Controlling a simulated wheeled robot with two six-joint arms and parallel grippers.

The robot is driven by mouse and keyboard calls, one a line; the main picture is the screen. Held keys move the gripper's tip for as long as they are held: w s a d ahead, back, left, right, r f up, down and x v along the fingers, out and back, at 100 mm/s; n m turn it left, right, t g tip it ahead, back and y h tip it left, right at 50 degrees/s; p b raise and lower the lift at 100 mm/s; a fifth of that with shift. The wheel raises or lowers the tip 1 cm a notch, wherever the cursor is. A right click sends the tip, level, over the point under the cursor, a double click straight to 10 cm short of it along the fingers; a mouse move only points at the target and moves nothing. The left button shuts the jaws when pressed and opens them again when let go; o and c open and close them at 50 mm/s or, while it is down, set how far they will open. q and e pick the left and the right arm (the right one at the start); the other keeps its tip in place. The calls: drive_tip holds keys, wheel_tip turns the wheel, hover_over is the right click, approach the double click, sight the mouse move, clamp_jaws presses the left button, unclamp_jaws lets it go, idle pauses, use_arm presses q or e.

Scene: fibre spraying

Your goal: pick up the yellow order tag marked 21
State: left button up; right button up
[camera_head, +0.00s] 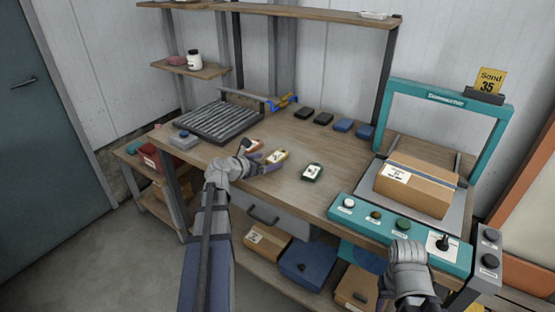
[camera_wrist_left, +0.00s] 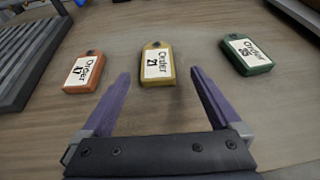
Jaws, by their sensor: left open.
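The yellow order tag marked 21 (camera_wrist_left: 158,64) lies flat on the wooden bench. It shows in the head view (camera_head: 277,157) just beyond my left gripper (camera_head: 262,158). In the left wrist view my left gripper (camera_wrist_left: 160,79) is open, with one purple finger on each side of the tag's near end. The tag is not held, and I cannot tell whether a finger touches it. My right gripper (camera_head: 408,258) is at the lower right, by the teal control panel; its fingers are not clear.
An orange tag (camera_wrist_left: 85,72) lies left of the yellow one and a green tag (camera_wrist_left: 246,55) lies right. A roller rack (camera_head: 215,122) stands at the back left. A cardboard box (camera_head: 416,186) sits in the teal frame. Bench around the tags is clear.

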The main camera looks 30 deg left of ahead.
sight(276, 157)
use_arm(q)
drive_tip(key=b+x, duration=0.1)
drive_tip(key=x, duration=0.3)
drive_tip(key=shift+w+a, duration=0.15)
drive_tip(key=shift+w, duration=0.2)
drive_tip(key=shift+c, duration=0.4)
drive_tip(key=c, duration=1.4)
